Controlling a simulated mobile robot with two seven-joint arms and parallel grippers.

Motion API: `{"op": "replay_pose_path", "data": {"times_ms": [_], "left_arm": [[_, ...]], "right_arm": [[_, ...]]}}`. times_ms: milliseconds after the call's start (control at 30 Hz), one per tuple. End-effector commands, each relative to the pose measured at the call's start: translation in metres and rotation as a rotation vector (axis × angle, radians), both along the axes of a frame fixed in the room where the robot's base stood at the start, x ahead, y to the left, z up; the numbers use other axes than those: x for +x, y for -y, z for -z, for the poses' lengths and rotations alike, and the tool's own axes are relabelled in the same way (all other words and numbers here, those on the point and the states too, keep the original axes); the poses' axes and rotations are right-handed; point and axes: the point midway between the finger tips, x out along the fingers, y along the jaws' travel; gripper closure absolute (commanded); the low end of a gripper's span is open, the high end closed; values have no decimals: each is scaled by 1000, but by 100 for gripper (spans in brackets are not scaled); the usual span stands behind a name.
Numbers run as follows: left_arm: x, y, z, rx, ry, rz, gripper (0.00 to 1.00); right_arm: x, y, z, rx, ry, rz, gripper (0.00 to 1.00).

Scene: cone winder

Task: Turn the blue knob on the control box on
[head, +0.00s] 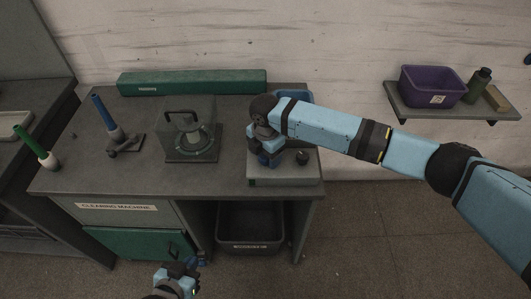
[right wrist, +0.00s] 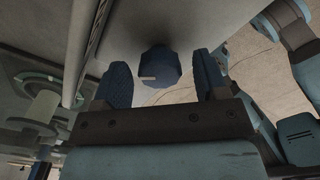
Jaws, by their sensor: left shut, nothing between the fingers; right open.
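The control box (head: 300,177) is a light grey box on the right end of the bench. My right gripper (head: 268,160) is over its left part and hides some of it. In the right wrist view the blue knob (right wrist: 160,64) is a dark blue faceted knob with a pale pointer mark. It lies between the two open, dark blue fingers of my right gripper (right wrist: 164,80), with a visible gap on each side. In the head view the knob cannot be told apart from the fingers. My left gripper (head: 197,262) is shut and empty, low in front of the bench.
A small black knob (head: 302,157) stands on the box, right of my gripper. A blue bin (head: 298,95) is behind the box, partly hidden by my arm. A clear-covered device (head: 190,140) stands to the left. A dark bin (head: 249,226) is under the bench.

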Motion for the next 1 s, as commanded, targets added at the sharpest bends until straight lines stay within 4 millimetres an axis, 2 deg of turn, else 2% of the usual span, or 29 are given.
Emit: {"op": "replay_pose_path", "data": {"times_ms": [200, 400, 433, 733, 1000], "left_arm": [[0, 0, 0, 0, 0, 0, 100], [0, 0, 0, 0, 0, 0, 100], [0, 0, 0, 0, 0, 0, 100], [0, 0, -6, 1, 3, 0, 100], [1, -1, -29, 13, 26, 6, 100]], "right_arm": [[0, 0, 0, 0, 0, 0, 33], [0, 0, 0, 1, 1, 0, 79], [0, 0, 0, 0, 0, 0, 83], [0, 0, -2, 1, -1, 30, 83], [-1, -1, -6, 2, -3, 177, 83]]}}
